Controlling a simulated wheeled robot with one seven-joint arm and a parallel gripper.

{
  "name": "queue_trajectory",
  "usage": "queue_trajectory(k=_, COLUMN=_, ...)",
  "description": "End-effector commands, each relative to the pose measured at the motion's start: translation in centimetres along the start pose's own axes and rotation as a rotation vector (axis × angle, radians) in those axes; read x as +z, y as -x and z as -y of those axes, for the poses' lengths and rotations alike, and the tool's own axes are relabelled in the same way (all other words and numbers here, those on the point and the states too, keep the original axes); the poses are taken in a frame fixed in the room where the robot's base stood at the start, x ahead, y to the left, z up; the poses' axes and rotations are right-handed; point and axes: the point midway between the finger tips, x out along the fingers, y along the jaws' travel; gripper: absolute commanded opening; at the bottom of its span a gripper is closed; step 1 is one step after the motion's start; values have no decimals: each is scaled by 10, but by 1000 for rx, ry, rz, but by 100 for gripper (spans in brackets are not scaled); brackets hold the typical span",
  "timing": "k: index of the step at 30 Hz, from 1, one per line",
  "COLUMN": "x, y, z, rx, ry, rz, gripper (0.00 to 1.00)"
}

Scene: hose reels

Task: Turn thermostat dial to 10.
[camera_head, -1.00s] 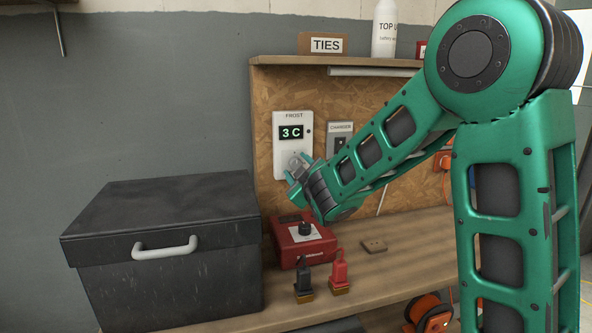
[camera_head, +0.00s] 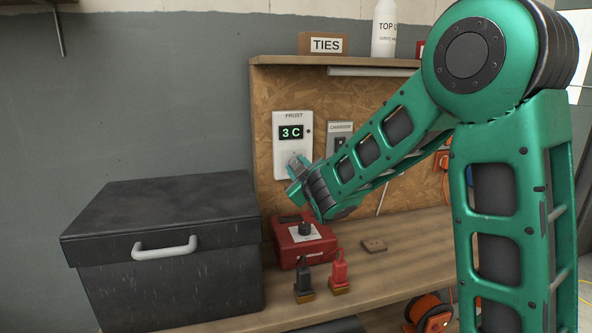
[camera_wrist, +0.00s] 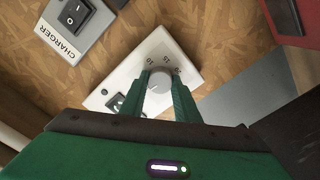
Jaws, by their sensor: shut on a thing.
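The white thermostat box (camera_head: 279,160), labelled FROST, hangs on the chipboard panel. Its display (camera_head: 291,132) reads 3 C. The round, pale dial (camera_wrist: 158,81) shows in the wrist view, with 10, 15 and 20 printed around it. My gripper (camera_wrist: 162,84) is shut on the dial, one green finger on each side. In the head view my gripper (camera_head: 297,168) covers the lower part of the box and hides the dial. The dial's pointer mark is too small to read surely.
A CHARGER switch (camera_head: 340,140) is mounted right of the thermostat. A large black chest (camera_head: 165,270) fills the left.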

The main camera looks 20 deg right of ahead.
Motion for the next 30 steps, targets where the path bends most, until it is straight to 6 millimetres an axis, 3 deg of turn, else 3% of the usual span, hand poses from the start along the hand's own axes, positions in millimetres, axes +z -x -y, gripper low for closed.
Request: queue_trajectory(k=30, x=2, y=0, z=0, rx=-2, ry=-914, rz=3, gripper=6)
